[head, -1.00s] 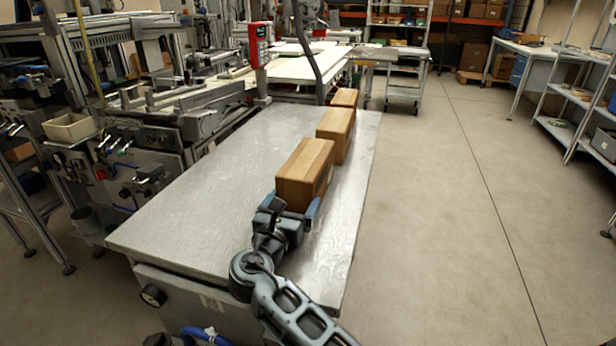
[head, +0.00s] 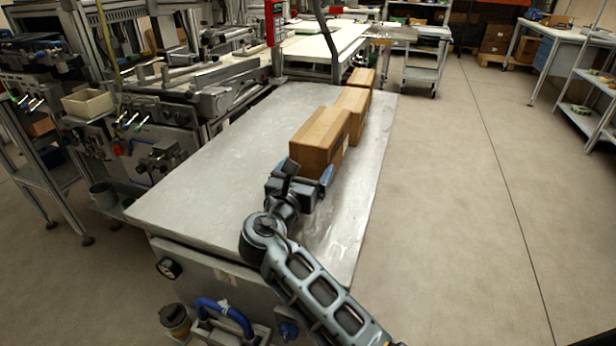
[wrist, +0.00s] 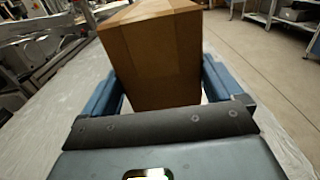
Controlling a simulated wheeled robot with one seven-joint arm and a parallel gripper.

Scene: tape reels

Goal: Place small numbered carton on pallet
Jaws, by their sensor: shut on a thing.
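Several brown cartons stand in a line along the right side of the metal table. My gripper (head: 308,176) is shut on the nearest carton (head: 318,138), with one blue finger on each side of its lower near end. A pale label shows on that carton's right side; no number is readable. In the wrist view the held carton (wrist: 155,60) stands upright between the fingers. I cannot tell whether its underside touches the table. Behind it are a middle carton (head: 355,106) and a far carton (head: 362,77). A small wooden pallet (head: 490,60) under boxes shows far back.
The metal table (head: 220,170) is bare on its left. Machinery (head: 150,130) stands close along its left side. The floor (head: 450,200) to the right is clear, with shelves (head: 595,100) at the right edge and a cart (head: 425,65) behind.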

